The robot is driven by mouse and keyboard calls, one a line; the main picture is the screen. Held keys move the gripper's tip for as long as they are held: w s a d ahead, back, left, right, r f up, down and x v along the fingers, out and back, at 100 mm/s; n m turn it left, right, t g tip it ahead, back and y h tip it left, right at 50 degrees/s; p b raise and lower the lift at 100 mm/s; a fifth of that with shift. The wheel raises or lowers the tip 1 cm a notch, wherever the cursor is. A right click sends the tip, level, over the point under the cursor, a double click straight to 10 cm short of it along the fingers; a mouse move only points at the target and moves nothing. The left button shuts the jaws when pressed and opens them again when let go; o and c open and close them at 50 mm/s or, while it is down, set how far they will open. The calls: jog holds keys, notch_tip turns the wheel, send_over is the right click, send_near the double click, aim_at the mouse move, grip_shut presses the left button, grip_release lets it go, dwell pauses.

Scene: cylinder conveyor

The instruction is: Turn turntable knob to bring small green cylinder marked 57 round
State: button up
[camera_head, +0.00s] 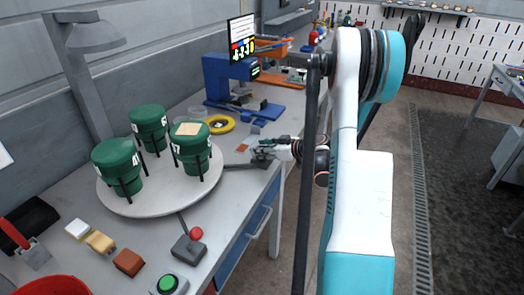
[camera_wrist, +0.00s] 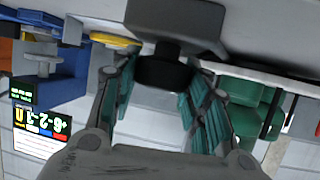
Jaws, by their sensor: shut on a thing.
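A round pale turntable (camera_head: 112,197) stands on the bench at the left of the head view. It bears three green cylinders with dark upright posts: a front-left one (camera_head: 117,155), a back one (camera_head: 147,117) and a right one (camera_head: 190,148) with a tan square on top. Their white marks are too small to read surely. My gripper (camera_head: 258,152) is at the bench's front edge, right of the turntable. In the wrist view a black knob (camera_wrist: 164,72) sits between its teal fingers, and it is shut on this knob. Part of a green cylinder (camera_wrist: 243,92) shows at right.
A red-topped joystick (camera_head: 196,234), a green button (camera_head: 167,282) and small white, tan and brown blocks (camera_head: 128,262) lie in front of the turntable. Behind are a yellow ring (camera_head: 220,124), a blue machine (camera_head: 226,82) and a display (camera_head: 242,40). The floor at right is open.

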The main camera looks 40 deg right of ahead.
jog(key=shift+m+h+b, duration=0.3)
jog(key=shift+m+h, duration=0.4)
jog(key=shift+h, duration=0.1)
jog(key=o, duration=1)
jog(key=v, duration=1.2)
jog(key=shift+f, duration=0.2)
jog(key=shift+o, duration=0.4)
jog(key=shift+s+d, duration=0.1)
